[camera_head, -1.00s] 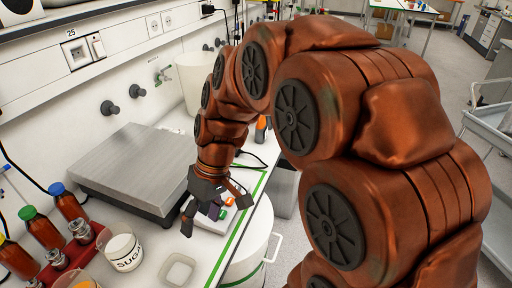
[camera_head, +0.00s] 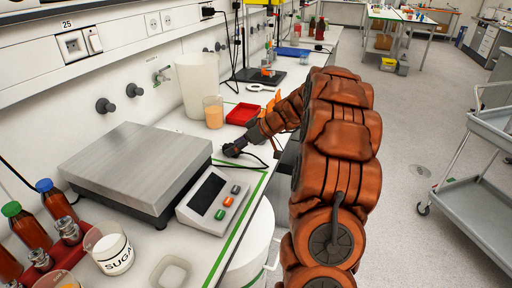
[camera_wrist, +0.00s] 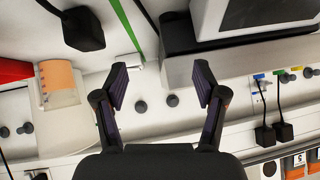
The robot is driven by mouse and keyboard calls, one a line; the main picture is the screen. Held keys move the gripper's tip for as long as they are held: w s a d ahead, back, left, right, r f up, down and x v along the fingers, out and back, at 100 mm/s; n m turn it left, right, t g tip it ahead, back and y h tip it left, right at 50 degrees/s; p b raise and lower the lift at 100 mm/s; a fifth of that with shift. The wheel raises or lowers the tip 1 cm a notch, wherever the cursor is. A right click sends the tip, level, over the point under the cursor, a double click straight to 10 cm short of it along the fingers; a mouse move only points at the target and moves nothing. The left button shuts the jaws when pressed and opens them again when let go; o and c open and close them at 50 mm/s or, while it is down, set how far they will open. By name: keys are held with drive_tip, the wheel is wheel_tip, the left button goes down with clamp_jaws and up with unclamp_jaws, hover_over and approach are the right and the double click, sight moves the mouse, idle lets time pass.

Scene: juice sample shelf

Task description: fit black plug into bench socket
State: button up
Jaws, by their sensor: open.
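A black plug (camera_wrist: 83,28) with a black cable lies on the white bench, at the upper left of the wrist view. My gripper (camera_wrist: 160,75) is open with nothing between its fingers; the plug is beyond and left of the left finger, apart from it. In the head view my gripper (camera_head: 236,149) is low over the bench, beyond the scale, beside a black cable (camera_head: 256,160); the plug cannot be told apart from it there. Wall sockets (camera_head: 153,25) sit in the white panel above the bench, with a switched socket (camera_head: 74,45) marked 25 at left.
A scale (camera_head: 140,170) with its display (camera_head: 212,197) stands near. A juice beaker (camera_head: 213,112), red tray (camera_head: 243,114) and white bucket (camera_head: 197,85) stand beyond. Bottles (camera_head: 28,228) and a sugar cup (camera_head: 108,248) are at lower left. Other plugs (camera_wrist: 264,135) hang at the wall.

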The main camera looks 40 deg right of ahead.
drive_tip(key=t+h, duration=0.1)
drive_tip(key=t, duration=0.1)
approach(238, 156)
drive_tip(key=shift+w+r+b, duration=0.4)
drive_tip(key=shift+w+r, duration=0.4)
drive_tip(key=shift+w, duration=0.1)
drive_tip(key=shift+p+x, duration=1.45)
drive_tip(key=shift+x, duration=0.85)
drive_tip(key=shift+w+a+f+b, duration=0.1)
drive_tip(key=shift+w+f+b, duration=0.2)
drive_tip(key=shift+f+b, duration=0.25)
drive_tip(key=b+x, duration=0.2)
drive_tip(key=b, duration=0.1)
drive_tip(key=shift+w+a, duration=0.1)
drive_tip(key=shift+w+a+f+b, duration=0.2)
drive_tip(key=shift+w+b, duration=0.15)
drive_tip(key=shift+b, duration=0.2)
drive_tip(key=shift+r, duration=0.1)
drive_tip(key=shift+c, duration=0.2)
clamp_jaws()
drive_tip(key=shift+w+r, duration=0.1)
drive_tip(key=shift+r, duration=2.45)
